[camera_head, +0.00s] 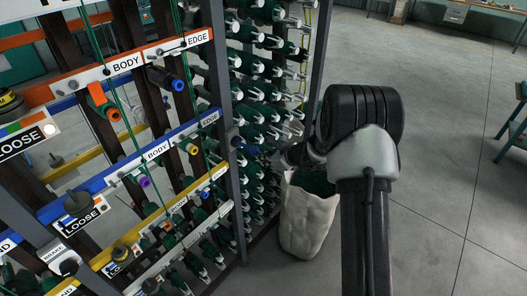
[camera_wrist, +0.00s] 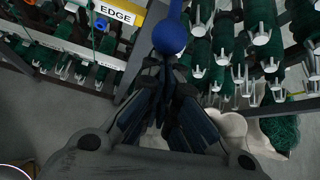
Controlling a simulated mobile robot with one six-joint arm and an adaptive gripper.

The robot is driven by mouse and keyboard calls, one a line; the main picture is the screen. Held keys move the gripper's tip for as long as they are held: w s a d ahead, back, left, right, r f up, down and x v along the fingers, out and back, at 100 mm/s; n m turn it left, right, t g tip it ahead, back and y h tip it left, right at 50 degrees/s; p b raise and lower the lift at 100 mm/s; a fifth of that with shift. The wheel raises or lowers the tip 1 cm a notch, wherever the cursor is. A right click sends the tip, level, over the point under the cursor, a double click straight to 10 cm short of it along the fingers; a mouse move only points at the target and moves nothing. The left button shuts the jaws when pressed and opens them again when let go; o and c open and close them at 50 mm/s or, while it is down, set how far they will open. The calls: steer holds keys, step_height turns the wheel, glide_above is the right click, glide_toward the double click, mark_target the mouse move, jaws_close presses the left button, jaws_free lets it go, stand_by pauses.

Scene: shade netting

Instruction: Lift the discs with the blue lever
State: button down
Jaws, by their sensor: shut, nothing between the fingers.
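The blue lever's round knob (camera_wrist: 171,33) sits just past my fingertips in the wrist view, near the yellow rail's EDGE label. A blue knob (camera_head: 238,142) also shows in the head view beside the rack's upright, left of my gripper. My gripper (camera_wrist: 166,68) is shut and empty, with its tips at or just short of the knob; I cannot tell whether they touch. In the head view my gripper (camera_head: 272,152) is small and partly hidden by my arm. I cannot make out for certain which parts are the discs.
The rack's upright (camera_head: 236,190) and labelled rails stand close on the left, with coloured-ended fittings (camera_head: 177,84). Rows of green spools (camera_head: 262,92) fill the rack behind. A white sack (camera_head: 306,220) stands on the floor below my gripper. Open floor lies to the right.

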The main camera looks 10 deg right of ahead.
steer(key=r+g+p, duration=0.1)
steer(key=r+p, duration=0.1)
steer(key=p, duration=0.2)
steer(key=r+g+h+p, duration=0.1)
steer(key=r+p, duration=0.1)
steer(key=p, duration=0.1)
steer(key=shift+w+a+r+p, duration=0.15)
steer(key=shift+w+p, duration=0.05)
steer(key=shift+p, duration=0.2)
steer(key=shift+w+r, duration=0.1)
steer(key=shift+r, duration=0.05)
steer(key=s+d+r+b, duration=0.2)
steer(key=s+d+r, duration=0.2)
steer(key=s+d, duration=0.1)
steer(key=shift+s+r+h+b, duration=0.3)
steer(key=shift+s+b, duration=0.05)
steer(key=shift+s, duration=0.55)
steer(key=shift+a, duration=0.1)
